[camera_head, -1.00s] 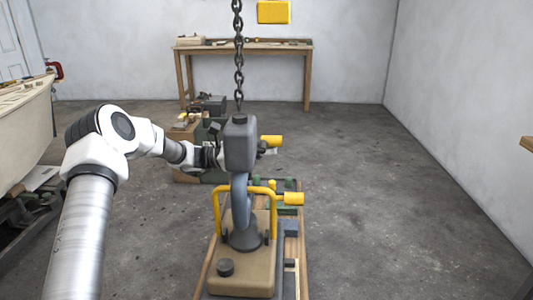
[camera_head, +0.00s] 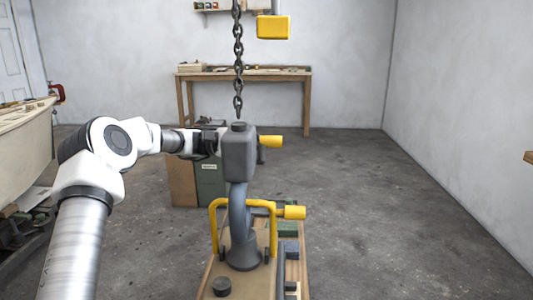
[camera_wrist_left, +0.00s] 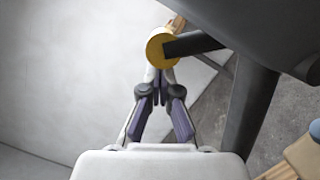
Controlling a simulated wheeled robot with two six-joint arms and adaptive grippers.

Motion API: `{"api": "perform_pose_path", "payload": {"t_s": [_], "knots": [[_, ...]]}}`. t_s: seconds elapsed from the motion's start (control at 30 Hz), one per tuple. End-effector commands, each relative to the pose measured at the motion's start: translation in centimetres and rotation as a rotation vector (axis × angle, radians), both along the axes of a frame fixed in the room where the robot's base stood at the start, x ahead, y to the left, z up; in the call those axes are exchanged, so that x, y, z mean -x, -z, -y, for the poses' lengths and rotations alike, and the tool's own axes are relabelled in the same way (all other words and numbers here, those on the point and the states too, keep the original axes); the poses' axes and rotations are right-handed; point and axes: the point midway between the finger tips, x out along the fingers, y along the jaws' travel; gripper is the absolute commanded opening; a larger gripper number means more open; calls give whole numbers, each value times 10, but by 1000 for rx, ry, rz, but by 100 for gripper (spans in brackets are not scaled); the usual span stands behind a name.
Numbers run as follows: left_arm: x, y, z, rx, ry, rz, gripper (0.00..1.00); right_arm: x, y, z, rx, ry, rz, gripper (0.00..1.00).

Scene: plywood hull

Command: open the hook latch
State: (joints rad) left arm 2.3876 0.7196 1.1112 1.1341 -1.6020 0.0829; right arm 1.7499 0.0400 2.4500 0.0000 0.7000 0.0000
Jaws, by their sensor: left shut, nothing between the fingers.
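A grey hook block (camera_head: 239,155) hangs below a dark chain (camera_head: 238,60), with a curved grey hook (camera_head: 238,205) under it. A yellow cylindrical handle (camera_head: 271,141) sticks out at the block's right side. My left gripper (camera_head: 213,142) is at the block's left side, its fingertips partly hidden by the block. In the left wrist view my shut, empty fingers (camera_wrist_left: 160,88) point at a yellow round knob (camera_wrist_left: 160,48) on a dark rod. The knob lies just past the tips; contact cannot be told. My right gripper is not in view.
A green cabinet (camera_head: 209,183) stands behind, a workbench (camera_head: 244,72) at the back wall. A boat hull (camera_head: 22,137) is at left. Floor at right is clear.

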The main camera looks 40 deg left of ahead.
Motion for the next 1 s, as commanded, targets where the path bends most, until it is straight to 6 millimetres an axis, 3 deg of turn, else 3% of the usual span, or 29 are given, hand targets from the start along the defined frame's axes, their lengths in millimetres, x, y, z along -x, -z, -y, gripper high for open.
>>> {"api": "perform_pose_path", "payload": {"t_s": [0.4,1.0], "knots": [[8,-17,5,-151,0,248,0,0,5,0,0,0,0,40],[11,-21,7,-194,0,317,0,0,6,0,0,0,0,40]]}}
